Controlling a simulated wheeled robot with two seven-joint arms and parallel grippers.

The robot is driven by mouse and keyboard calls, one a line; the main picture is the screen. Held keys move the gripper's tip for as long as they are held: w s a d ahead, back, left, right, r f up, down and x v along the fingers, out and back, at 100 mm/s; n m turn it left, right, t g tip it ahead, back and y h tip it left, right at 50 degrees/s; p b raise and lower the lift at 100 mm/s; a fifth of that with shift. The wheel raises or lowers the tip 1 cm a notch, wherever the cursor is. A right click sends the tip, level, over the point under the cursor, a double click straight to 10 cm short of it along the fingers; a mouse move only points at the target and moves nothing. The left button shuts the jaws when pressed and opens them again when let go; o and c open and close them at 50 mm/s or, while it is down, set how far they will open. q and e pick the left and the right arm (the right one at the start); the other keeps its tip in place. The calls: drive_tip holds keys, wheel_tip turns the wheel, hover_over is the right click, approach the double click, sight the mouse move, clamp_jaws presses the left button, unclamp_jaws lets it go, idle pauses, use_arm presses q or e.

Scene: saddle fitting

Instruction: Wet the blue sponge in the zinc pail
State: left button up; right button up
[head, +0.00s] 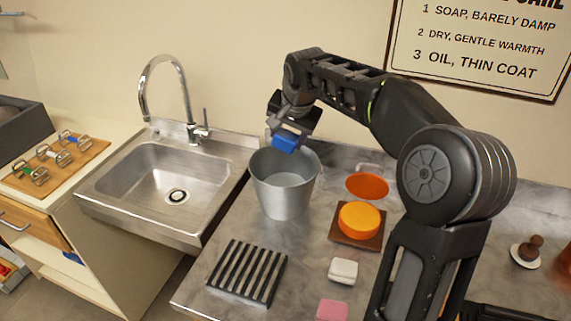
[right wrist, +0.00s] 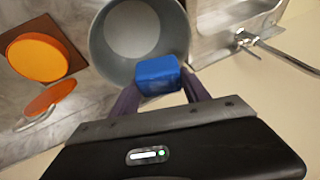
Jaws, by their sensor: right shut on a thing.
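The blue sponge (head: 285,141) is held in my right gripper (head: 286,132), above the back part of the pail's mouth. In the right wrist view the sponge (right wrist: 158,75) sits between the two fingers of the gripper (right wrist: 158,88), and it overlaps the pail's rim there. The zinc pail (head: 284,195) stands upright on the grey counter, to the right of the sink. Its pale round inside shows in the right wrist view (right wrist: 131,28). I cannot tell whether it holds water. My left gripper is not in view.
The steel sink (head: 172,185) with a tall tap (head: 163,90) is left of the pail. Right of the pail are an orange cake on a brown board (head: 345,239) and an orange disc (head: 367,186). A black slatted rack (head: 247,271), a white block (head: 343,270) and a pink block (head: 332,310) lie in front.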

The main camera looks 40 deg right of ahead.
sight(286, 130)
drive_tip(key=shift+r+p, duration=1.4)
drive_tip(key=shift+r, duration=0.6)
